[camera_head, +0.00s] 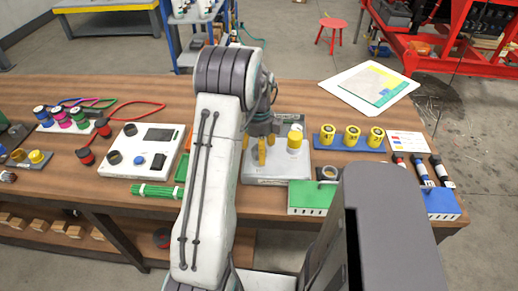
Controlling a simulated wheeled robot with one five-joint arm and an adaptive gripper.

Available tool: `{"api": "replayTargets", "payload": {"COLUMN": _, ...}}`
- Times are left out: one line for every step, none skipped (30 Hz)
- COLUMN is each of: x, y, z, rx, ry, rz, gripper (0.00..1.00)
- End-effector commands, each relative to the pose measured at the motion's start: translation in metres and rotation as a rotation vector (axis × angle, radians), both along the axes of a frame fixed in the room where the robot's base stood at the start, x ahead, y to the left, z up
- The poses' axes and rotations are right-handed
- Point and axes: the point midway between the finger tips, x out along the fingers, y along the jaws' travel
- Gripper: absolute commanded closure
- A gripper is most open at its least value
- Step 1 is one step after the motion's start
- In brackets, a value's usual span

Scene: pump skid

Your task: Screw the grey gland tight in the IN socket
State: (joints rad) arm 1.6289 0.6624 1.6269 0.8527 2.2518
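A light grey box (278,178) stands on the wooden bench in the middle of the view, partly behind my arm. A yellow cylindrical cap (295,139) sits on a pale base at its right side. My gripper (265,150) points down over the box, left of the yellow cap, with its yellow fingertips close to the box top. The fingers look near each other, but whether anything is between them is too small to tell. I cannot make out the grey gland or the IN socket; the gripper and arm cover that part of the box.
Right of the box are a blue rack (349,143) of yellow-topped cylinders, a green block (312,198) and several dark-capped bottles. Left are a white device (143,151) with knobs and a green bundle (157,191).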

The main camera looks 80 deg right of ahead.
Motion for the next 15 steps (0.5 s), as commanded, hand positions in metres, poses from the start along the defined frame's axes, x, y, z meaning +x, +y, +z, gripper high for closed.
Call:
{"api": "replayTargets", "payload": {"x": 0.0000, "y": -0.0001, "z": -0.0001, "rx": 0.000, "ry": 0.000, "rz": 0.048, "gripper": 0.29}}
{"api": "replayTargets", "payload": {"x": 0.0000, "y": -0.0001, "z": 0.0000, "rx": 0.000, "ry": 0.000, "rz": 0.075, "gripper": 0.29}}
{"api": "replayTargets", "payload": {"x": 0.0000, "y": -0.0001, "z": 0.0000, "rx": 0.000, "ry": 0.000, "rz": 0.109, "gripper": 0.29}}
{"api": "replayTargets", "payload": {"x": 0.0000, "y": -0.0001, "z": 0.0000, "rx": 0.000, "ry": 0.000, "rz": 0.131, "gripper": 0.29}}
{"api": "replayTargets", "payload": {"x": 0.0000, "y": -0.0001, "z": 0.0001, "rx": 0.000, "ry": 0.000, "rz": 0.151, "gripper": 0.29}}
{"api": "replayTargets", "payload": {"x": 0.0000, "y": -0.0001, "z": 0.0001, "rx": 0.000, "ry": 0.000, "rz": 0.173, "gripper": 0.29}}
{"api": "replayTargets", "payload": {"x": 0.0000, "y": -0.0001, "z": 0.0001, "rx": 0.000, "ry": 0.000, "rz": 0.186, "gripper": 0.29}}
{"api": "replayTargets", "payload": {"x": 0.0000, "y": -0.0001, "z": 0.0002, "rx": 0.000, "ry": 0.000, "rz": 0.198, "gripper": 0.29}}
{"api": "replayTargets", "payload": {"x": 0.0000, "y": -0.0001, "z": 0.0002, "rx": 0.000, "ry": 0.000, "rz": 0.211, "gripper": 0.29}}
{"api": "replayTargets", "payload": {"x": 0.0000, "y": -0.0001, "z": 0.0002, "rx": 0.000, "ry": 0.000, "rz": 0.224, "gripper": 0.29}}
{"api": "replayTargets", "payload": {"x": 0.0000, "y": -0.0001, "z": 0.0002, "rx": 0.000, "ry": 0.000, "rz": 0.239, "gripper": 0.29}}
{"api": "replayTargets", "payload": {"x": 0.0000, "y": -0.0001, "z": 0.0001, "rx": 0.000, "ry": 0.000, "rz": 0.266, "gripper": 0.29}}
{"api": "replayTargets", "payload": {"x": 0.0000, "y": -0.0001, "z": 0.0001, "rx": 0.000, "ry": 0.000, "rz": 0.290, "gripper": 0.29}}
{"api": "replayTargets", "payload": {"x": 0.0000, "y": -0.0001, "z": 0.0001, "rx": 0.000, "ry": 0.000, "rz": 0.318, "gripper": 0.29}}
{"api": "replayTargets", "payload": {"x": 0.0000, "y": -0.0001, "z": 0.0001, "rx": 0.000, "ry": 0.000, "rz": 0.359, "gripper": 0.29}}
